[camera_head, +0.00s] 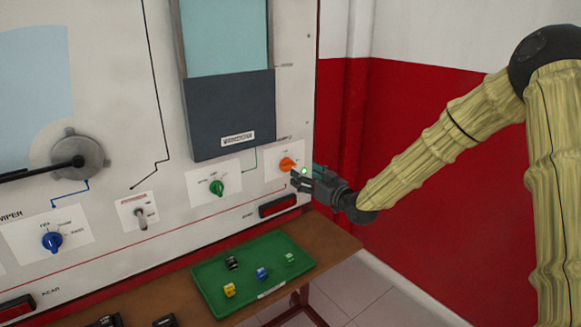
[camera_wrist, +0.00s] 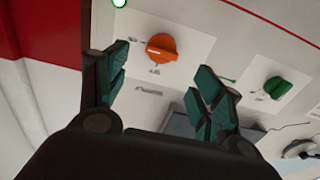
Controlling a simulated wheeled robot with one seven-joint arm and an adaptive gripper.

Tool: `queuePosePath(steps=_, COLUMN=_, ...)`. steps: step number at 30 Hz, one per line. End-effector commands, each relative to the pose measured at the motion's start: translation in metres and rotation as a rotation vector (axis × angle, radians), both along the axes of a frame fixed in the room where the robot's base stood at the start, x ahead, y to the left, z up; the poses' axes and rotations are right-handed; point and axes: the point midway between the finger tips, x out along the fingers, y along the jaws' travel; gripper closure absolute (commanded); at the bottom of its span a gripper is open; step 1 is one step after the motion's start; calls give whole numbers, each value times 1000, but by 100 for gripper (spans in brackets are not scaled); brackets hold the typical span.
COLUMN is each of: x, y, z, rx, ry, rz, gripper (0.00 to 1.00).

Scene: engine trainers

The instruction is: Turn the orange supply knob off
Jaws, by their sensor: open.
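The orange supply knob (camera_head: 287,164) sits on a white label plate at the right end of the upright panel. My gripper (camera_head: 300,178) is just to the right of and below it in the head view, close to the panel. In the wrist view the orange knob (camera_wrist: 161,47) shows ahead, between and beyond the two open fingers (camera_wrist: 163,88). The fingers hold nothing and appear apart from the knob. A small lit green lamp (camera_head: 304,171) is beside the knob; it also shows in the wrist view (camera_wrist: 119,3).
A green knob (camera_head: 217,187), a toggle switch (camera_head: 141,218) and a blue knob (camera_head: 52,241) are further left on the panel. Below, a green tray (camera_head: 213,297) with several small coloured parts rests on a brown bench (camera_head: 333,238). A dark window cover (camera_head: 231,115) projects above the green knob.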

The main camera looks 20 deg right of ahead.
Motion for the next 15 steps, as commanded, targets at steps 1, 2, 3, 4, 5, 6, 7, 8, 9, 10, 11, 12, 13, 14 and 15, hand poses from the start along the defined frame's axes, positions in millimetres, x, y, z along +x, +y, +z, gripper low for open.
queuePosePath(steps=1, x=9, y=3, z=0, rx=-2, ry=0, rz=1, gripper=33)
queuePosePath(steps=2, x=13, y=5, z=0, rx=-1, ry=1, rz=1, gripper=33)
queuePosePath(steps=3, x=20, y=8, z=0, rx=-1, ry=1, rz=1, gripper=33)
queuePosePath(steps=4, x=24, y=9, z=0, rx=-1, ry=2, rz=0, gripper=33)
queuePosePath(steps=5, x=29, y=11, z=0, rx=-1, ry=2, rz=1, gripper=33)
queuePosePath(steps=6, x=35, y=13, z=0, rx=-2, ry=2, rz=1, gripper=33)
queuePosePath(steps=7, x=40, y=16, z=0, rx=-1, ry=1, rz=1, gripper=33)
queuePosePath(steps=8, x=44, y=18, z=0, rx=-1, ry=1, rz=2, gripper=33)
queuePosePath(steps=9, x=49, y=20, z=0, rx=-2, ry=2, rz=2, gripper=33)
queuePosePath(steps=10, x=52, y=21, z=0, rx=-2, ry=2, rz=3, gripper=33)
queuePosePath(steps=11, x=56, y=23, z=0, rx=-2, ry=2, rz=3, gripper=33)
queuePosePath(steps=12, x=60, y=24, z=0, rx=-2, ry=2, rz=3, gripper=33)
queuePosePath(steps=13, x=63, y=25, z=0, rx=-2, ry=2, rz=3, gripper=33)
queuePosePath(steps=14, x=65, y=26, z=0, rx=-1, ry=2, rz=4, gripper=33)
queuePosePath(steps=15, x=67, y=27, z=-1, rx=-1, ry=3, rz=4, gripper=33)
